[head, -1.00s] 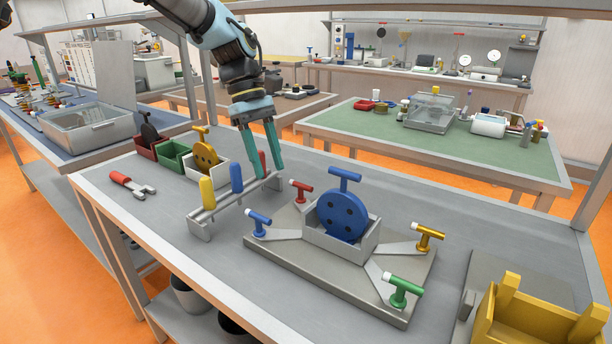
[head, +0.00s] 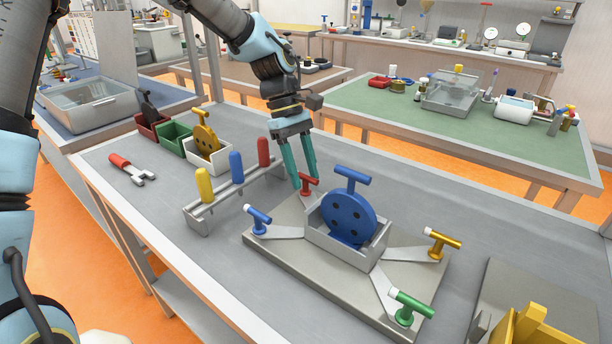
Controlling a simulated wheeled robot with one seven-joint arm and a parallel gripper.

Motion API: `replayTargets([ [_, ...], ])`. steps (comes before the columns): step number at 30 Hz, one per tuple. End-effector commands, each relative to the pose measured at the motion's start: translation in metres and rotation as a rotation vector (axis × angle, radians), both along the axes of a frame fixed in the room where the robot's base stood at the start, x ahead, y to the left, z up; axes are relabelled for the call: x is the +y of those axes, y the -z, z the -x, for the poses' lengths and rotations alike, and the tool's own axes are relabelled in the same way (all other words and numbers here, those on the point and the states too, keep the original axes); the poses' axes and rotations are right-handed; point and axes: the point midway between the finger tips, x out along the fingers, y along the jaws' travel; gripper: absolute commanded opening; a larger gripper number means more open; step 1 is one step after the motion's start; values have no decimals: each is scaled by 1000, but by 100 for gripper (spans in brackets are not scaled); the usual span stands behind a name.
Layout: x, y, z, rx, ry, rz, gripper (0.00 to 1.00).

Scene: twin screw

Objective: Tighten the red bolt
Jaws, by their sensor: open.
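The red bolt (head: 309,184), a small T-handled piece, stands at the back-left corner of the grey fixture plate (head: 285,270). My gripper (head: 304,182) points down at it with two teal fingers apart. The fingertips are at the bolt's handle; I cannot tell whether they touch it. On the same plate are a blue bolt (head: 257,219), a yellow bolt (head: 441,243) and a green bolt (head: 410,307). A blue disc (head: 346,215) with a T-handle stands in the box at the plate's centre.
A rack (head: 197,220) with yellow, blue and red handles stands left of the plate. Behind it are red, green and white bins (head: 207,161), the white one holding a yellow disc. A red-handled wrench (head: 131,169) lies at left. A yellow holder (head: 530,330) is at front right.

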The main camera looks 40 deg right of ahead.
Motion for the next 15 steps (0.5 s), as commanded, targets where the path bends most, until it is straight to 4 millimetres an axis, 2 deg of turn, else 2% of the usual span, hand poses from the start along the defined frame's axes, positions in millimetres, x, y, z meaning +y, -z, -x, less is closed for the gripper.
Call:
replayTargets([
  [6, 0, 17, 7, 1, -1, 0, 47],
  [15, 0, 20, 8, 0, 0, 0, 47],
])
